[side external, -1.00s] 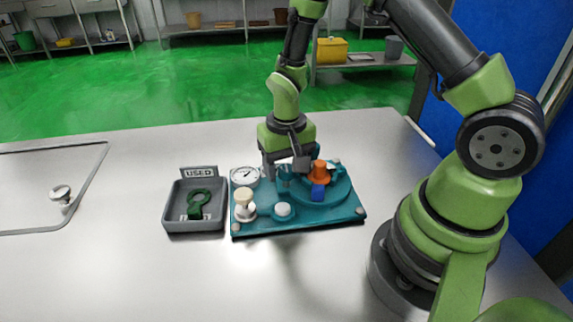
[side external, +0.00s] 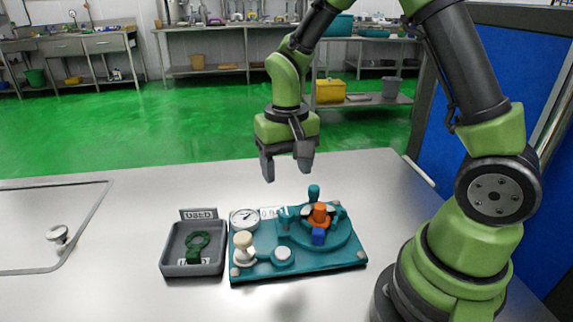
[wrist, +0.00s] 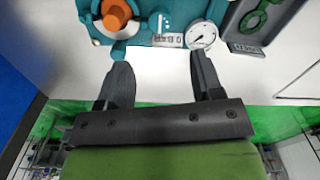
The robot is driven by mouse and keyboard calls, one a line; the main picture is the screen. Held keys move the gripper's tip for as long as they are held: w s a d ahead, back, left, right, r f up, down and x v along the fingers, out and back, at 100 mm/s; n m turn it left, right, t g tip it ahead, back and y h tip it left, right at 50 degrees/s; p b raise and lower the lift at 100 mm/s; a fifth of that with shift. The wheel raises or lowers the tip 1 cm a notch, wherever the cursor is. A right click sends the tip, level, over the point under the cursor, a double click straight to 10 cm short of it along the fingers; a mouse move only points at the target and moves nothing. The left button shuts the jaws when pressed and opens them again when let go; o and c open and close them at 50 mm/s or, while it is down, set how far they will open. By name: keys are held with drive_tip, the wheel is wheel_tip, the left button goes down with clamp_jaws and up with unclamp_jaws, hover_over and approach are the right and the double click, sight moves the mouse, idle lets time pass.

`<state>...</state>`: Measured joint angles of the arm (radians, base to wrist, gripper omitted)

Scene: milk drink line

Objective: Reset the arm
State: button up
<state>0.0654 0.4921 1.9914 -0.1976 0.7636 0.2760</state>
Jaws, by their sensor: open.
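My gripper (side external: 286,170) is open and empty. It hangs in the air above and behind the teal fixture (side external: 300,262), clear of it. In the wrist view my gripper (wrist: 160,85) shows its two fingers spread apart over bare table. The fixture carries an orange knob (side external: 319,214) with a blue block (side external: 318,236) in front of it, a teal post (side external: 314,192), a round gauge (side external: 244,219) and a cream-topped white knob (side external: 244,247). The orange knob (wrist: 116,14) and the gauge (wrist: 201,35) also show in the wrist view.
A grey tray (side external: 168,263) labelled USED stands left of the fixture and holds a green ring-shaped piece (side external: 197,245). A lid or hatch with a small knob (side external: 58,234) lies at the far left. The steel table (side external: 130,200) is otherwise clear.

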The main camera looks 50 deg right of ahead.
drive_tip(key=s+a+r+n+t+y, duration=0.1)
drive_tip(key=s+a+r+t, duration=0.1)
drive_tip(key=s+r, duration=0.5)
drive_tip(key=s+a+r+n+t+y, duration=0.1)
drive_tip(key=s+a+r+t, duration=0.1)
drive_tip(key=s+r+t, duration=0.3)
wheel_tip(320, 180, up, 4)
drive_tip(key=shift+s+a+f, duration=0.15)
drive_tip(key=shift+s+a, duration=0.2)
drive_tip(key=shift+s, duration=0.8)
idle(0.6)
